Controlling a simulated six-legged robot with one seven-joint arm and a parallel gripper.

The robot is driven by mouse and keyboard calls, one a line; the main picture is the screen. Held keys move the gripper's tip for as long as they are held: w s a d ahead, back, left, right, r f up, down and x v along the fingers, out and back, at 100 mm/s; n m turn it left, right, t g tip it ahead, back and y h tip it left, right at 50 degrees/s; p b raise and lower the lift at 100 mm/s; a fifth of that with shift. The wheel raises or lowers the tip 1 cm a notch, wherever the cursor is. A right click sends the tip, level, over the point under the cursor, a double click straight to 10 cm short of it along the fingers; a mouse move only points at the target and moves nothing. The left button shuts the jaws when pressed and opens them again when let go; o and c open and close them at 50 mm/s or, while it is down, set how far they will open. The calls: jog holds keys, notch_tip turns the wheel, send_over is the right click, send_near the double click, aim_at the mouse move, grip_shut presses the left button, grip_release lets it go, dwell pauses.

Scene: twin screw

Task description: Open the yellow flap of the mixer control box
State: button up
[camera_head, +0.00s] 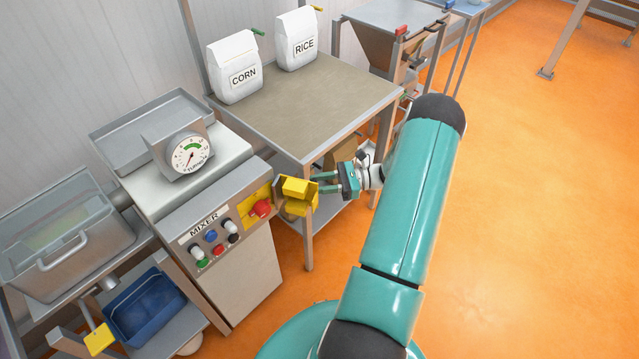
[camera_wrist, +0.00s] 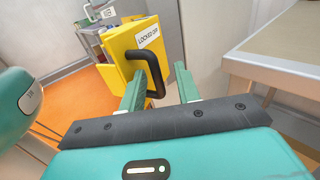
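The mixer control box (camera_head: 215,222) is at the left in the head view, with its buttons and a red knob (camera_head: 261,208) on a yellow plate. The yellow flap (camera_head: 297,187) stands out to the right of the knob, swung away from the plate, so the knob is uncovered. In the wrist view the flap (camera_wrist: 122,58) fills the upper middle, with a "LOCKED OFF" label and a black handle (camera_wrist: 155,62). My gripper (camera_head: 318,182) is at the flap's right side. Its fingers (camera_wrist: 160,88) are apart, with the handle's lower part between them.
A table (camera_head: 300,110) with corn (camera_head: 236,70) and rice (camera_head: 296,42) bags stands behind the flap. Its front leg (camera_head: 307,240) is close to the flap. A blue bin (camera_head: 145,305) sits low at left. The orange floor (camera_head: 530,220) at right is clear.

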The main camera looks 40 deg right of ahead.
jog(key=v, duration=1.3)
jog(key=shift+s, duration=0.2)
jog(key=shift+d, duration=0.15)
jog(key=w+a+r+n+g+h, duration=0.3)
jog(key=w+a+r+n+g, duration=0.15)
jog(key=a+r, duration=0.5)
jog(key=w+a+r+n+g+h, duration=0.3)
jog(key=a+r+n+g, duration=0.25)
jog(key=a+r, duration=0.45)
jog(key=s+a+r+n+t+h, duration=0.2)
jog(key=s+a+r+n+h, duration=0.2)
jog(key=a, duration=0.6)
jog(key=s+a+r+n+t+h, duration=0.3)
jog(key=s+a+r+n+h, duration=0.2)
jog(key=a+n, duration=0.5)
jog(key=s+a+r, duration=0.1)
jog(key=s+r, duration=0.1)
jog(key=s, duration=0.1)
jog(key=shift+s+n+t, duration=0.25)
jog(key=shift+n+t, duration=0.05)
jog(key=shift+n, duration=0.1)
